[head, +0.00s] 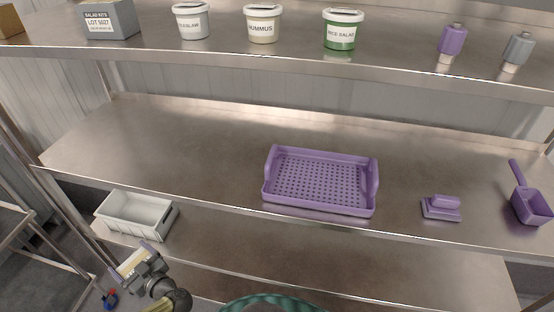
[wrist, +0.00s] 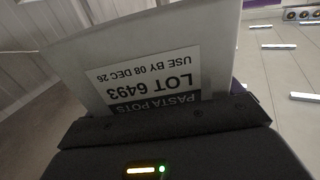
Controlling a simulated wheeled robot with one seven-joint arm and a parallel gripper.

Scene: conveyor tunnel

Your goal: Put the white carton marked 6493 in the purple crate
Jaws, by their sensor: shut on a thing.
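The white carton (wrist: 150,60) fills the middle of the wrist view, with an upside-down label reading PASTA POTS, LOT 6493, USE BY 08 DEC 26. My gripper (head: 132,262) is at the lower left of the head view, shut on the carton, of which only a small pale part shows there. The purple crate (head: 270,198) is low, with a perforated floor and raised ends. It looks empty and stands on the middle shelf, right of and beyond my gripper.
A pale grey bin (head: 150,228) stands on the lower shelf, just beyond my gripper. A purple brush (head: 441,208) and a purple scoop (head: 532,205) lie right of the crate. The middle shelf (head: 180,145) is clear on its left. Tubs, bottles and a grey carton (head: 110,20) stand on the upper shelf.

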